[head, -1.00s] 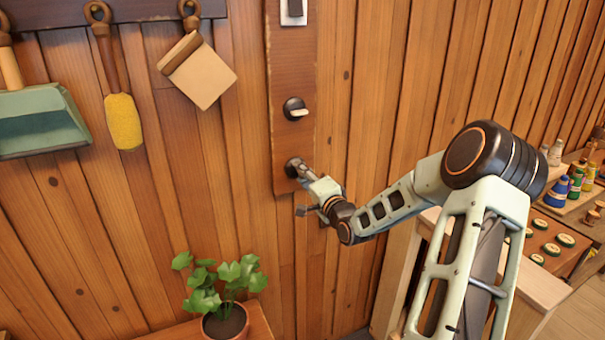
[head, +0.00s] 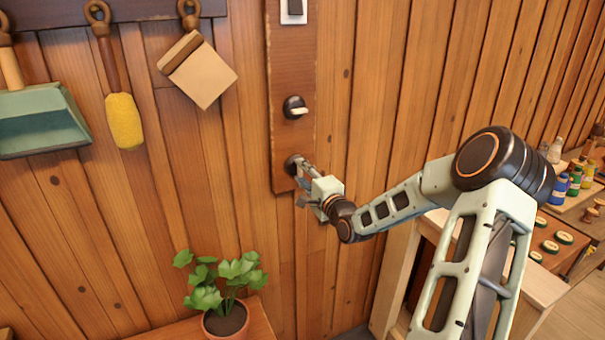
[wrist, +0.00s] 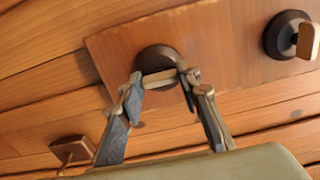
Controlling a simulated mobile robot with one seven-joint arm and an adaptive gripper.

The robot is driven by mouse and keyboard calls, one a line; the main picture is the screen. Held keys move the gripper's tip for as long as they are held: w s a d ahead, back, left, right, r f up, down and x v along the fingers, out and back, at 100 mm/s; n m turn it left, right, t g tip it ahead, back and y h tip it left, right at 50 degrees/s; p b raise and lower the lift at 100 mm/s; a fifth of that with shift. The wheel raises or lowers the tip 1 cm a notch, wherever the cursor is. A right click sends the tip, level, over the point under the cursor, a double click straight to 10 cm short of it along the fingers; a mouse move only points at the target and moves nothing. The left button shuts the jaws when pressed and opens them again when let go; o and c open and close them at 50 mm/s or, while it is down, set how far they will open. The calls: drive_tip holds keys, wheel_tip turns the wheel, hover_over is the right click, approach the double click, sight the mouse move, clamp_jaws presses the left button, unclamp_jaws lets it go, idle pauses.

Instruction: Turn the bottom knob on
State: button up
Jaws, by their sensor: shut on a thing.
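The bottom knob (head: 291,166) is a dark round base with a pale bar grip, low on a brown wooden board on the wall. In the wrist view the bar of the bottom knob (wrist: 158,78) lies between my two fingertips. My gripper (head: 305,172) is shut on that bar; it also shows in the wrist view (wrist: 160,80). In the head view the fingers partly hide the knob, so its bar angle is clearer in the wrist view, where it runs nearly crosswise from finger to finger.
A similar upper knob (head: 295,107) sits above on the board (head: 283,70), with a white-plated switch (head: 292,12) at the top. A potted plant (head: 225,315) stands below left. A brush (head: 123,120) and dustpan (head: 40,120) hang left. A bench with jars (head: 560,187) is at right.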

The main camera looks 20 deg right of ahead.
drive_tip(key=o, duration=1.2)
drive_tip(key=shift+c, duration=0.2)
drive_tip(key=s, duration=1.2)
drive_tip(key=shift+d, duration=0.2)
